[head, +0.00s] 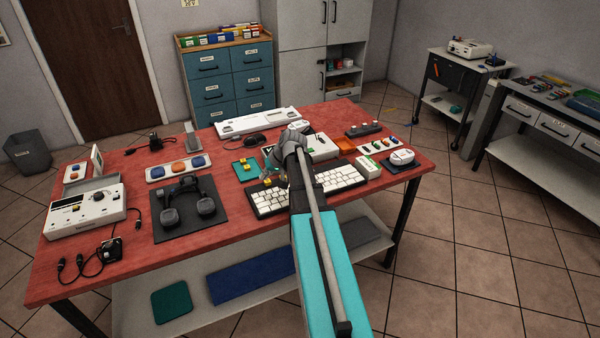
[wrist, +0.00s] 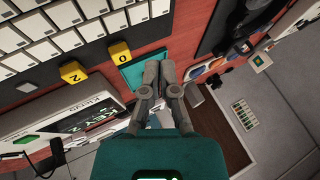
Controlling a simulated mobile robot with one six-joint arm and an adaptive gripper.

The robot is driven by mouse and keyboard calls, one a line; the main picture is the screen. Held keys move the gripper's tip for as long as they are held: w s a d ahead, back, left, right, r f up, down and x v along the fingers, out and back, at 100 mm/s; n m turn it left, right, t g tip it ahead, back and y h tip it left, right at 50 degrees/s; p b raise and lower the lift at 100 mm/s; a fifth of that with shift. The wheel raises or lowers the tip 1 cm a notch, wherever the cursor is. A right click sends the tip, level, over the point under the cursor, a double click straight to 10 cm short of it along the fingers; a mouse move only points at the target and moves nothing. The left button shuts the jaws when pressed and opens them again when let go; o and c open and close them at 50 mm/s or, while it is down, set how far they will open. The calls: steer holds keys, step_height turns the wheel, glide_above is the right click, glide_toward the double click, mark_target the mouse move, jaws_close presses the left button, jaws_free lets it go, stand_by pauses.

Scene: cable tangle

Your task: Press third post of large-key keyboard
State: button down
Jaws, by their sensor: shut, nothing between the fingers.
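The large-key keyboard (head: 343,178), black with white keys, lies near the table's front, partly hidden behind my arm in the head view. Its white keys (wrist: 42,50) fill the upper left of the wrist view. I cannot make out a third post on it. My gripper (wrist: 160,64) is shut and empty, seen over a teal pad (wrist: 132,72) to one side of the keyboard. In the head view my arm hides most of the gripper.
Headphones (head: 187,203) lie on a dark mat at left, near a coloured-button panel (head: 178,168).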

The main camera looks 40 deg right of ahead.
steer(key=d+r+m+t+p, duration=0.1)
steer(key=d+r, duration=0.3)
steer(key=d, duration=1.1)
steer(key=shift+m+t, duration=0.3)
steer(key=shift+t, duration=0.6)
step_height(320, 180, down, 9)
steer(key=b, duration=0.8)
steer(key=shift+r, duration=0.15)
steer(key=shift+w+f+b, duration=0.1)
steer(key=shift+f+b, duration=0.65)
steer(key=shift+b, duration=0.25)
stand_by(0.7)
steer(key=shift+r, duration=0.1)
stand_by(0.4)
steer(key=shift+r+p, duration=0.7)
steer(key=shift+p, duration=0.1)
steer(key=shift+r+p, duration=2.5)
